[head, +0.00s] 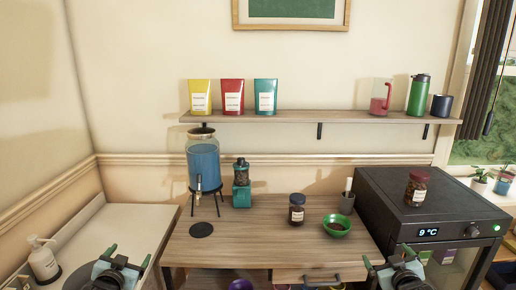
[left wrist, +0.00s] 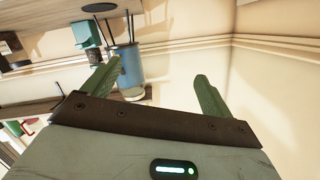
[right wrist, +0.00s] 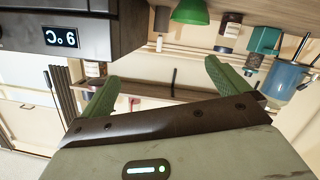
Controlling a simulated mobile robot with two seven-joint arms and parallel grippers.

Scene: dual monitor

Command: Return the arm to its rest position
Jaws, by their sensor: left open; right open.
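My left gripper (head: 124,258) is at the lower left of the head view, in front of the white counter and left of the wooden table. Its two green fingers are apart in the left wrist view (left wrist: 155,85), with nothing between them. My right gripper (head: 388,262) is at the lower right, in front of the table's right end and the black fridge. Its fingers are also spread and empty in the right wrist view (right wrist: 160,82). Neither gripper touches any object that I can see.
The wooden table (head: 260,245) holds a blue drink dispenser (head: 203,165), a teal grinder (head: 241,185), a dark-lidded jar (head: 297,208) and a green bowl (head: 336,226). Another jar (head: 416,188) stands on the black fridge (head: 370,195). A soap bottle (head: 43,262) is at left. A wall shelf (head: 290,117) is above.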

